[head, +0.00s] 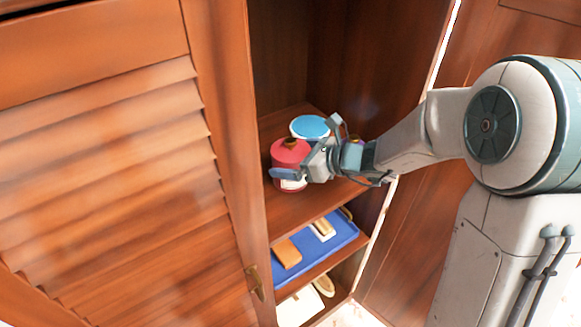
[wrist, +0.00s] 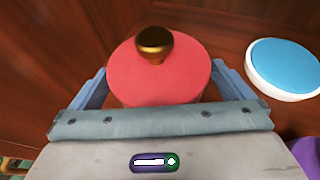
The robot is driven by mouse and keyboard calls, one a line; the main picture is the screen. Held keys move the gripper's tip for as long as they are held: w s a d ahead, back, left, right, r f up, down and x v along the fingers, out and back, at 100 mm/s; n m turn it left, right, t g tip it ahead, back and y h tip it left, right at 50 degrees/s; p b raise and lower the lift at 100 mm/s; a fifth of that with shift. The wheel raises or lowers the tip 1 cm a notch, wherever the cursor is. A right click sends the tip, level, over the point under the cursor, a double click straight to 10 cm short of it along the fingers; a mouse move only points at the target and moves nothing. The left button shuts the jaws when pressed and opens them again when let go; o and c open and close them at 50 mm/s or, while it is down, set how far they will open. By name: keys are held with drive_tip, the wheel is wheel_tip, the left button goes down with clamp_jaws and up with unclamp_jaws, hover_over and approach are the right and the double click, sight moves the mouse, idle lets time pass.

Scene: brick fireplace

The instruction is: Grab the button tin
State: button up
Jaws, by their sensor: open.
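A red round tin (head: 289,152) with a gold knob on its lid stands upright on the cabinet's upper shelf. My gripper (head: 306,160) is at this tin, with its jaws open. In the wrist view the red tin (wrist: 160,82) sits between the two blue-grey fingers of my gripper (wrist: 160,88), one on each side. The palm hides the tin's near lower part. I cannot tell whether the fingers touch it. A white tin with a blue lid (head: 310,126) stands just behind it, and it also shows at the right of the wrist view (wrist: 285,68). No label names the button tin.
A purple item (wrist: 306,150) stands close on the right, mostly cut off. The wooden cabinet's louvred door (head: 105,170) is at the left and its side wall (head: 385,75) at the right. A blue tray (head: 340,240) with small items lies on the shelf below.

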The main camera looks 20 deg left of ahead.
drive_tip(key=shift+w+a+f, duration=0.1)
drive_tip(key=shift+a+f, duration=0.15)
drive_tip(key=shift+a, duration=0.3)
drive_tip(key=c, duration=1.2)
drive_tip(key=shift+r, duration=0.15)
